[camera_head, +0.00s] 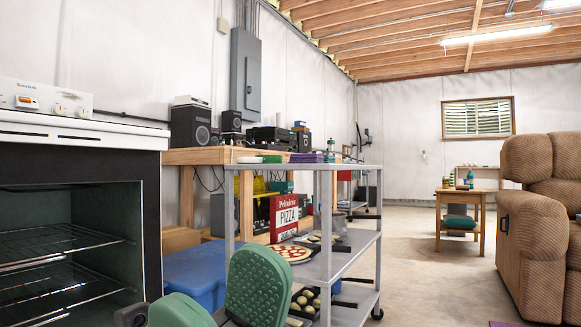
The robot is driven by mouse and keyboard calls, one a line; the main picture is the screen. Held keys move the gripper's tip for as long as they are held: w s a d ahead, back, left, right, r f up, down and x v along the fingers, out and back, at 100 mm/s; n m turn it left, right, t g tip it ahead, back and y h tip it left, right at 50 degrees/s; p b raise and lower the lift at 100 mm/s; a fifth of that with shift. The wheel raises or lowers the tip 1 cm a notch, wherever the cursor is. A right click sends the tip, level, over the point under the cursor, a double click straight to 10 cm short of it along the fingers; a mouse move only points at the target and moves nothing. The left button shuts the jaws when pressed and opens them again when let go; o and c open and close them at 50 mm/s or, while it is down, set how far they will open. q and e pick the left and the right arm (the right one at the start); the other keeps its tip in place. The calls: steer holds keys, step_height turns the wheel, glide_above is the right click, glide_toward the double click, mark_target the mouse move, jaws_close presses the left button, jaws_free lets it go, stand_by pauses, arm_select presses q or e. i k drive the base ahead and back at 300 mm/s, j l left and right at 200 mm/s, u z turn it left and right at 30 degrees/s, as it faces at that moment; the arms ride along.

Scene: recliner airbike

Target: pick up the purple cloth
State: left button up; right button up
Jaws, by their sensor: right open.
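A small flat purple thing, which looks like the purple cloth (306,157), lies on the top shelf of the grey metal cart (345,167), near its back left part. It is small and seen nearly edge-on. My right gripper (214,292), with green padded fingers, is at the bottom of the view, in front of the cart and well below the top shelf. Its fingers are apart, and nothing shows between them. It is apart from the cloth. My left gripper is not in view.
An open oven (75,225) stands at the left. A pizza (288,253) and trays of food sit on the cart's lower shelves. A brown recliner (530,235) stands at the right, with open floor (430,270) between.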

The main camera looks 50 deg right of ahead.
mark_target(301, 158)
steer(key=z, duration=1.1)
